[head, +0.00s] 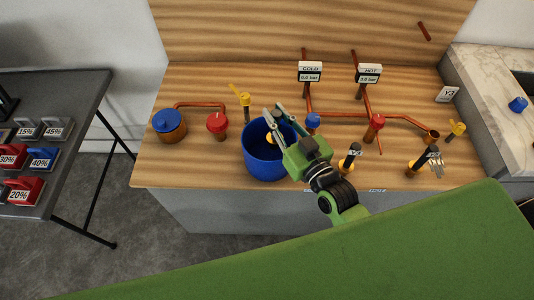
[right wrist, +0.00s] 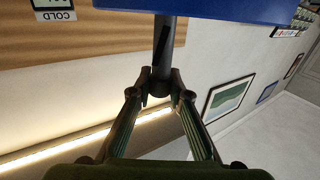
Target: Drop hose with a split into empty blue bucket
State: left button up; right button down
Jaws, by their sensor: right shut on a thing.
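My right gripper (head: 275,113) reaches over the blue bucket (head: 262,163) on the wooden bench. In the right wrist view its fingers (right wrist: 156,80) are shut on a grey hose (right wrist: 168,28) with a dark slit-like mark along its side. A large blue surface fills the top of that view, behind or beyond the hose; I cannot tell whether it is the bucket. In the head view a small yellow-orange part (head: 270,138) shows at the bucket's opening; I cannot tell whether it belongs to the hose. My left gripper is out of view.
Copper pipes, COLD (head: 310,72) and HOT (head: 369,74) gauges and black-and-yellow hose pieces (head: 347,160) lie to the right.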

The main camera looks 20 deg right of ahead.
jog(key=c, duration=1.8)
grip_release()
jog(key=shift+f, duration=0.1)
jog(key=shift+s+d, duration=0.2)
jog(key=shift+s, duration=0.35)
jog(key=v, duration=1.1)
